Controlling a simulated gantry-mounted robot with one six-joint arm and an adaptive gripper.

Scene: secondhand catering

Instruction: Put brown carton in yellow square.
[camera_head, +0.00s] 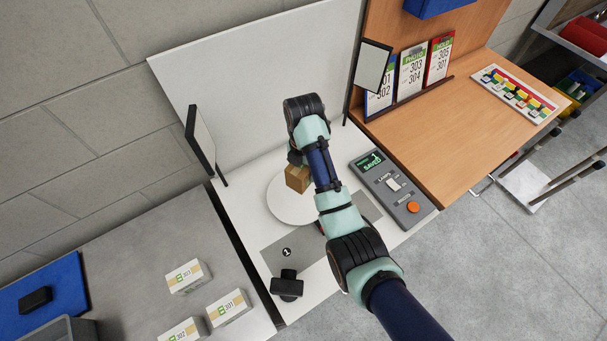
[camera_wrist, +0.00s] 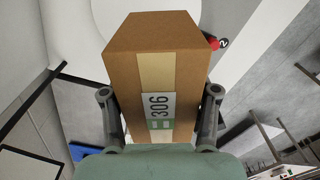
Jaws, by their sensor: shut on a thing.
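The brown carton (camera_head: 297,179) is at the white round plate (camera_head: 288,212) in the head view, below my bent arm. In the wrist view the carton (camera_wrist: 189,65) fills the middle, with a pale tape strip and a label reading 306. My gripper (camera_wrist: 158,95) is shut on it, one finger against each side. In the head view my arm hides most of the gripper. I cannot tell whether the carton touches the plate. No yellow square is visible in either view.
A control box (camera_head: 392,190) with an orange button stands right of the plate. A black camera-like device (camera_head: 287,285) stands in front. White upright panels stand behind and left. Several white cartons (camera_head: 187,277) lie on the grey table at left, near a blue mat (camera_head: 65,290).

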